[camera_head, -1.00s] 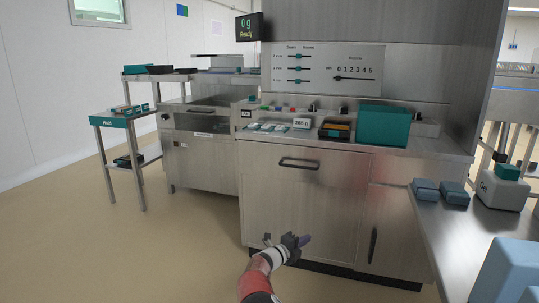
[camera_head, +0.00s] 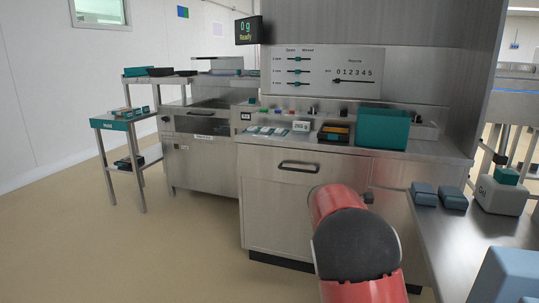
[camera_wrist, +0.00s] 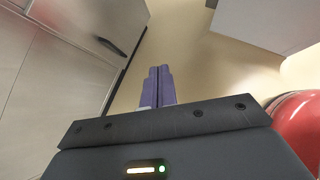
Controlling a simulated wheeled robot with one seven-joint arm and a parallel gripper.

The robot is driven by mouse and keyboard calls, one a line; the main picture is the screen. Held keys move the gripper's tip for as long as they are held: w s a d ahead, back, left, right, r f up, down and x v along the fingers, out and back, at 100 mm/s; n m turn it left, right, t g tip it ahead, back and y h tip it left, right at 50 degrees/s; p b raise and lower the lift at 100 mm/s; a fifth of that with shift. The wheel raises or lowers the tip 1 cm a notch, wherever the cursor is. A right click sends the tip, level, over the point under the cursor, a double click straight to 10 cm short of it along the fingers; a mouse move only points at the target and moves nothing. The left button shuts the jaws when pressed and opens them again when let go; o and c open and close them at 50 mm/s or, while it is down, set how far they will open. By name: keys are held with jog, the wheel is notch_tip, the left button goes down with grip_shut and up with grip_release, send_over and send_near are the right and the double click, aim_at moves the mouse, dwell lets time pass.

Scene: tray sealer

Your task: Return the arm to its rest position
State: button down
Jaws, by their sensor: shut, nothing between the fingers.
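My gripper (camera_wrist: 158,86) shows in the wrist view with its two purple fingers side by side, shut and empty. It points over the beige floor, with a steel cabinet front to its left. In the head view my red and black arm fills the lower right of centre, in front of the steel cabinet (camera_head: 275,205). My gripper is hidden in the head view.
The steel counter holds a teal box (camera_head: 381,129), a dark tray (camera_head: 334,132) and several small packs. A side table (camera_head: 450,250) at right carries blue blocks (camera_head: 424,194) and a white container (camera_head: 501,197). The floor (camera_head: 110,245) at left is clear.

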jog(key=s+a+r+m+y, duration=0.2)
jog(key=s+r+m+y, duration=0.15)
jog(key=s+m, duration=0.4)
jog(key=s+a+r+m+y, duration=0.2)
jog(key=s+r+m, duration=0.2)
jog(key=s, duration=0.7)
jog(key=s+a+m+t+y, duration=0.1)
jog(key=s+a+m, duration=0.1)
jog(key=s, duration=0.4)
jog(key=s+a+m+y+p, duration=0.1)
jog(key=s+a+m, duration=0.2)
jog(key=s, duration=0.3)
jog(key=s+a+m+t+y, duration=0.1)
jog(key=s+a+m, duration=0.1)
jog(key=s+m, duration=0.2)
jog(key=s, duration=0.2)
jog(key=shift+s+a+f+m+t, duration=0.2)
jog(key=shift+s+a+m+t, duration=0.1)
jog(key=shift+s+a+m, duration=0.1)
